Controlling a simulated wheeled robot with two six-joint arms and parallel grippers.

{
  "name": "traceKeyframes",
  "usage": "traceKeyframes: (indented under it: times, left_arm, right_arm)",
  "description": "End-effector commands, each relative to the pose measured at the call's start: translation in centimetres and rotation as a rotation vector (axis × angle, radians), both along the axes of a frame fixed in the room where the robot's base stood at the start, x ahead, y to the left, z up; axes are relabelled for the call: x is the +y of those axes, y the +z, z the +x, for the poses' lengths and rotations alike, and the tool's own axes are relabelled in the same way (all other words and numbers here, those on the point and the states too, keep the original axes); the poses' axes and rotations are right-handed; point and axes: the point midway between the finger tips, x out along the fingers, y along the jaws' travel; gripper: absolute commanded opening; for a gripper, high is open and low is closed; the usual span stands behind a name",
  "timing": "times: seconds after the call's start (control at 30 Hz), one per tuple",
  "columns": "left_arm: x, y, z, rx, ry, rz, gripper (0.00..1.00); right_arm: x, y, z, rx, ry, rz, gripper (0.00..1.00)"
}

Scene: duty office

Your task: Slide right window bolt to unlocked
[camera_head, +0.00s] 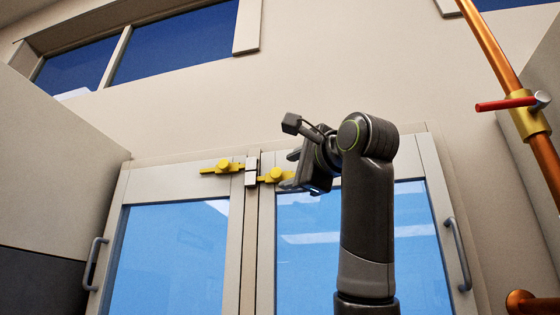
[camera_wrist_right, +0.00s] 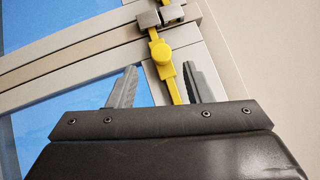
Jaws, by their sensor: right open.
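The right window bolt (camera_head: 272,175) is yellow with a round knob and sits on the top rail of the right window sash, just right of the middle post. A second yellow bolt (camera_head: 222,168) is on the left sash. My right gripper (camera_head: 292,170) is at the right end of the right bolt. In the right wrist view, the right bolt (camera_wrist_right: 163,55) runs between the two spread fingers of my right gripper (camera_wrist_right: 157,85), with its knob just beyond the fingertips. The fingers are open and stand apart from the bolt. My left gripper is not in view.
Grey keeper blocks (camera_head: 251,171) sit at the middle post between the bolts. Grey handles are on the left (camera_head: 95,264) and right (camera_head: 458,254) sashes. A copper pipe (camera_head: 505,55) with a red-handled valve (camera_head: 506,104) runs down the right side. Partitions stand at both sides.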

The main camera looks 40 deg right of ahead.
Motion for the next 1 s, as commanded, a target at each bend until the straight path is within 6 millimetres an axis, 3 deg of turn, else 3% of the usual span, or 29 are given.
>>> traceKeyframes:
  times: [0.03, 0.3, 0.73, 1.0]
  left_arm:
    - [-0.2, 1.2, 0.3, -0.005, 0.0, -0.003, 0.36]
    - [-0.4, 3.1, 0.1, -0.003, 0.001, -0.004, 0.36]
    - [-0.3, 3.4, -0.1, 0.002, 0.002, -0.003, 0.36]
    - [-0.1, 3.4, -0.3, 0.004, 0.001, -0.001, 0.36]
  right_arm:
    - [-0.1, 0.7, 1.0, 0.003, -0.001, -0.001, 0.45]
    - [-0.4, 1.1, 4.3, 0.001, 0.0, 0.001, 0.45]
    - [-0.5, 1.0, 5.2, 0.0, 0.001, 0.001, 0.45]
    - [-0.5, 1.0, 5.2, -0.001, 0.001, 0.001, 0.13]
